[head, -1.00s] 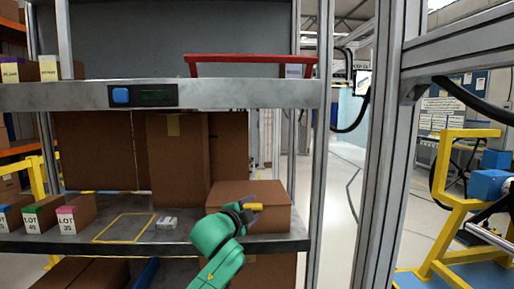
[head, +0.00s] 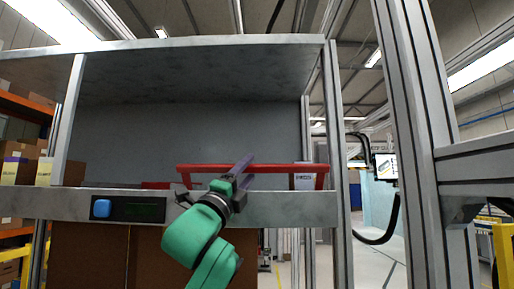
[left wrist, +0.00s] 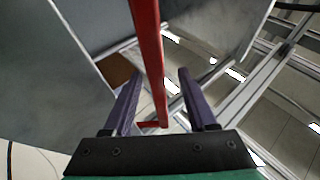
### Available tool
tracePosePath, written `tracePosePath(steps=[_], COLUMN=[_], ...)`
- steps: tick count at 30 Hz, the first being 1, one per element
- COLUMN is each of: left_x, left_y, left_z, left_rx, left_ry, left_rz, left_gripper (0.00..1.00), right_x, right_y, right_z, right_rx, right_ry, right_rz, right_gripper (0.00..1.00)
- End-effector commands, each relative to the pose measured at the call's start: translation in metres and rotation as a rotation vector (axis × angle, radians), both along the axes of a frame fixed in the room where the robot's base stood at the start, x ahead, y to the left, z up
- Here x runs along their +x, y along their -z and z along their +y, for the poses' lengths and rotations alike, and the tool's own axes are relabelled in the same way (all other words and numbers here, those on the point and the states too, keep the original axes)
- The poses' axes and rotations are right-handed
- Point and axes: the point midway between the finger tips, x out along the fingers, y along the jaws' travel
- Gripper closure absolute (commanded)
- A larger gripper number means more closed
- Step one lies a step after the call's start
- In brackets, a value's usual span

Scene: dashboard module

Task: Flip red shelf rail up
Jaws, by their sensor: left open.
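The red shelf rail (head: 290,168) runs across the front of the upper shelf, just above the grey shelf edge (head: 290,208), with a short bent end at each side. My left gripper (head: 243,172) is raised in front of the shelf edge, with its purple fingers overlapping the rail in the head view. In the left wrist view, the gripper (left wrist: 159,85) is open, and the red rail (left wrist: 149,50) passes through the gap between its two fingers. The rail appears clear of both fingers there; contact is not visible. My right gripper is out of view.
A panel with a blue button (head: 102,208) sits on the shelf edge at left. A metal post (head: 415,130) rises further right.

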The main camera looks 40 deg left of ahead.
Motion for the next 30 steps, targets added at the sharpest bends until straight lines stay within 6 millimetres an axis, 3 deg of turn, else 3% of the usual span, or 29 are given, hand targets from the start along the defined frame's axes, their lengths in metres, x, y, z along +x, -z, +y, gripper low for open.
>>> tracePosePath(steps=[1,6,16,17,21,30], left_x=[0.011,0.037,0.044,0.044,0.044,0.045], left_y=[-0.016,-0.03,-0.029,-0.029,-0.029,-0.03], left_z=[0.002,0.007,0.007,0.007,0.007,0.008], left_rx=[-0.006,-0.005,-0.001,-0.001,-0.001,-0.01], left_ry=[0.003,0.002,0.001,0.001,0.001,0.0], left_rz=[0.001,0.001,0.001,0.001,0.001,0.015], left_gripper=[0.43,0.43,0.43,0.5,1.0,1.0], right_x=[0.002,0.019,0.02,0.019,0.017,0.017], right_y=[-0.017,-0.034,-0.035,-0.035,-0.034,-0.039], right_z=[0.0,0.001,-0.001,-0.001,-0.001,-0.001], right_rx=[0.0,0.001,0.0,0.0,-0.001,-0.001], right_ry=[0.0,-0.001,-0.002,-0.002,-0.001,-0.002], right_rz=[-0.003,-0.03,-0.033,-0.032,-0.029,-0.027], right_gripper=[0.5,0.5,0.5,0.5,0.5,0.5])
